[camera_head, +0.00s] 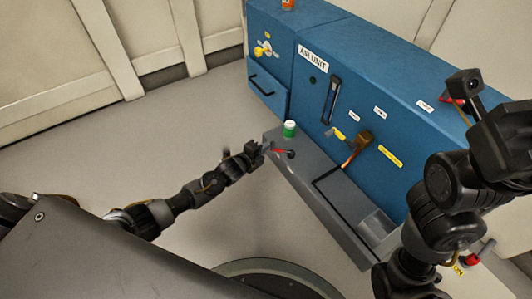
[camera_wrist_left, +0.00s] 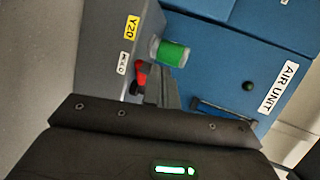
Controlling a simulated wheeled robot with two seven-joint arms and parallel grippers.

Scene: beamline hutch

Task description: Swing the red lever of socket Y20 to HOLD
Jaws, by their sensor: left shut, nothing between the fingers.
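The red lever (camera_head: 279,150) of the socket is at the near left end of the grey ledge on the blue unit. In the left wrist view the red lever (camera_wrist_left: 141,74) is partly hidden behind my fingers. A yellow Y20 label (camera_wrist_left: 131,27) and a white label (camera_wrist_left: 122,63), which seems to read HOLD, are on the grey face beside it. My left gripper (camera_head: 264,149) is shut and empty, its fingertips close beside the lever; I cannot tell whether they touch. In the left wrist view its fingers (camera_wrist_left: 164,88) point at the ledge. My right arm is at the right; its fingertips are not visible.
A green-and-white cylinder (camera_head: 289,129) stands on the grey ledge (camera_head: 318,185) just behind the lever. The blue AIR UNIT (camera_head: 345,60) rises behind, with a copper-coloured fitting (camera_head: 363,138) on its front. The floor left of the ledge is clear.

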